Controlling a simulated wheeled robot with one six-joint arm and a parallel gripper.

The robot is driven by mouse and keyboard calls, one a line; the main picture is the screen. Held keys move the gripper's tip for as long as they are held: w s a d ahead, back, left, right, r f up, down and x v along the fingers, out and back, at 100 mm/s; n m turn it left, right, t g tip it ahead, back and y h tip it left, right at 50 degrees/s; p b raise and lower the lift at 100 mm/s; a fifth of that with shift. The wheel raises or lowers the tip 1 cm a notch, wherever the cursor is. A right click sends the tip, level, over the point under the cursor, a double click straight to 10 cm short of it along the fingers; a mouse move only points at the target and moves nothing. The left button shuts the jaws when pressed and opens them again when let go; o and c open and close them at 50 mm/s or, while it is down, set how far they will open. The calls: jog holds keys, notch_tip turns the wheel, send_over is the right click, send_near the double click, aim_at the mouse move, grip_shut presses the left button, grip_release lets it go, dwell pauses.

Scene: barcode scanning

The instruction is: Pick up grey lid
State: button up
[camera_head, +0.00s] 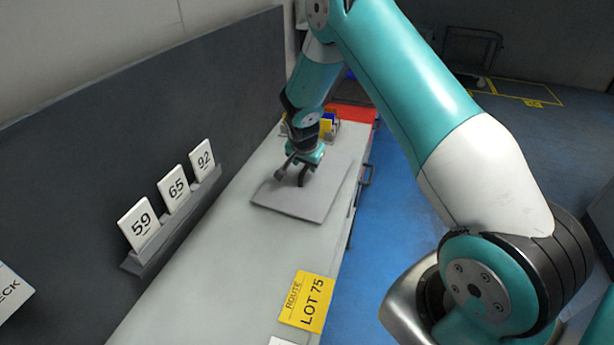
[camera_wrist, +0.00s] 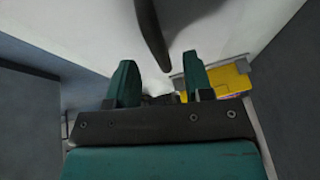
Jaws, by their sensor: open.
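The grey lid (camera_head: 300,203) is a flat, pale grey panel lying on the long workbench in the head view. My gripper (camera_head: 292,178) is at the lid's upper-left part, fingers pointing down and apart. Whether the fingers touch the lid is not clear. In the wrist view my gripper (camera_wrist: 160,68) shows two teal fingers with a gap between them and nothing clearly held. A dark, rounded bar (camera_wrist: 153,35) comes down from the top of that view; I cannot tell what it is.
The pale bench (camera_head: 205,285) runs along a dark panel (camera_head: 80,170) with number cards 59, 65 and 92 (camera_head: 203,160). A yellow "LOT 75" card (camera_head: 307,301) lies nearer. Yellow and blue items (camera_head: 328,124) and a red surface (camera_head: 356,114) are beyond my gripper. Blue floor is right.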

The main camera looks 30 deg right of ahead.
aim_at(306, 166)
jog(key=shift+p+x, duration=0.4)
jog(key=shift+x, duration=1.45)
jog(key=shift+w+r, duration=0.1)
jog(key=shift+w, duration=0.05)
grip_shut()
